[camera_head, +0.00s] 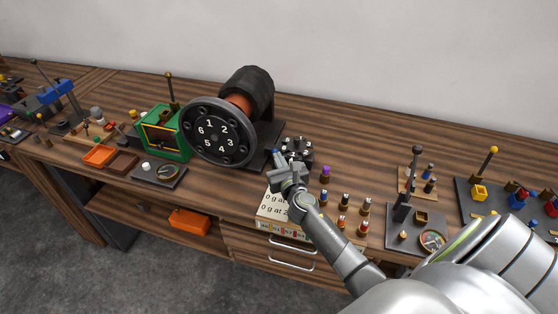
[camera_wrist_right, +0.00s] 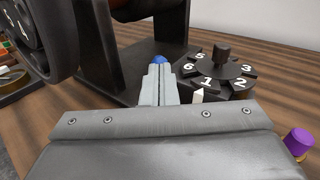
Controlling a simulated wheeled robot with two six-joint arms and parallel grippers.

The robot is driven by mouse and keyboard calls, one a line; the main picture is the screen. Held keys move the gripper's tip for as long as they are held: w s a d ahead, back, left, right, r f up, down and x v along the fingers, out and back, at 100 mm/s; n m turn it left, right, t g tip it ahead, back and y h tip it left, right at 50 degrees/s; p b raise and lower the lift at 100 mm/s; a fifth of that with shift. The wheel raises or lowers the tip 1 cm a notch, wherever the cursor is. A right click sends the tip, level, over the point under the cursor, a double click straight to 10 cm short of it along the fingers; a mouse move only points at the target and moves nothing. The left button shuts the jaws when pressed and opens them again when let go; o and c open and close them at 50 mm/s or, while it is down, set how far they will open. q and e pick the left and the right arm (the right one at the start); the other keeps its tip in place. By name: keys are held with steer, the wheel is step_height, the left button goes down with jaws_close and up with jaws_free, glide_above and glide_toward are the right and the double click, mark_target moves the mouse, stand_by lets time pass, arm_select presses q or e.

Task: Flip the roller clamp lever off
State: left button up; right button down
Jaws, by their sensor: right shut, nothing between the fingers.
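The dark roller drum (camera_head: 248,92) with an orange-brown band sits behind a black numbered wheel (camera_head: 215,138) on a dark stand. My right gripper (camera_head: 279,160) is shut and empty at the right foot of this stand. In the right wrist view the shut fingers (camera_wrist_right: 159,76) point at a small blue tip (camera_wrist_right: 160,59), mostly hidden behind them. This tip may be the clamp lever's end; its position and any contact cannot be told. My left gripper does not show.
A green box (camera_head: 166,134) stands left of the wheel. A lettered panel (camera_head: 268,208) lies below my gripper. Several small pegs crowd the bench to the right.

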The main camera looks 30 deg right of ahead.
arm_select(q)
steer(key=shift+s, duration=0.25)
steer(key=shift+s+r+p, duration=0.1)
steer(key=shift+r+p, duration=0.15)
steer(key=shift+p, duration=0.05)
arm_select(e)
steer(key=shift+w+a+r, duration=0.1)
steer(key=shift+w+a, duration=0.65)
steer(key=shift+w, duration=0.05)
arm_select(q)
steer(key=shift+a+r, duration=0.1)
arm_select(e)
steer(key=shift+d, duration=0.1)
